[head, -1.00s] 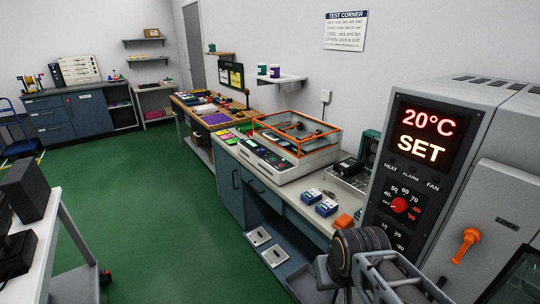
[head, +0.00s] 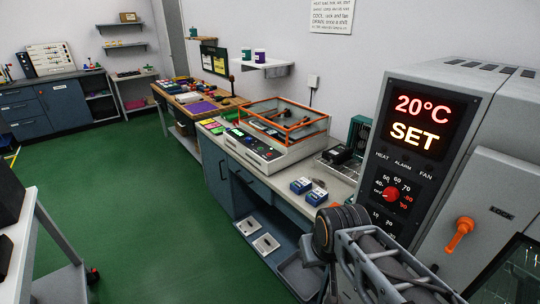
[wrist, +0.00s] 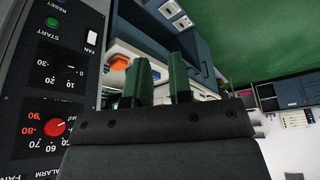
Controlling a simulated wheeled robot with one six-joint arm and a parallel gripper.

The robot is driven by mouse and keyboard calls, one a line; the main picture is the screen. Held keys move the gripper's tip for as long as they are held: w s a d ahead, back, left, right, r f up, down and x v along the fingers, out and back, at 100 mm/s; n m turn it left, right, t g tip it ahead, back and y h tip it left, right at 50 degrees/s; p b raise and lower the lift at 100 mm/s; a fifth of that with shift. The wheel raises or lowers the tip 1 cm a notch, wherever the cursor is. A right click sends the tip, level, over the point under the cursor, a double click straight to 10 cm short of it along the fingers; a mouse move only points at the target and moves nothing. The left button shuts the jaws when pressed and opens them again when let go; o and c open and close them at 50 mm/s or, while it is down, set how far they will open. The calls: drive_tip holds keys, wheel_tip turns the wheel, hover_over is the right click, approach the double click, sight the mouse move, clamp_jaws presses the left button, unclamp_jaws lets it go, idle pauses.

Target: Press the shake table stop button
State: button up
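The shake table (head: 292,155) stands on the bench in the middle of the head view, with an orange frame on top. Its sloped front panel (head: 250,146) carries small lit buttons, too small to tell which is the stop button. My gripper shows in the wrist view (wrist: 161,82), its two green fingers apart with nothing between them. The fingers point over the bench beside the oven panel, and no shake table button is between them. In the head view my arm is at the lower right, and its fingers cannot be made out.
The oven (head: 420,125) with a lit "20°C SET" display stands close on the right, near my arm. A white cart (head: 45,245) is at left. Green floor (head: 150,210) is clear between.

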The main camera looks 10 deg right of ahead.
clamp_jaws()
idle(1.3)
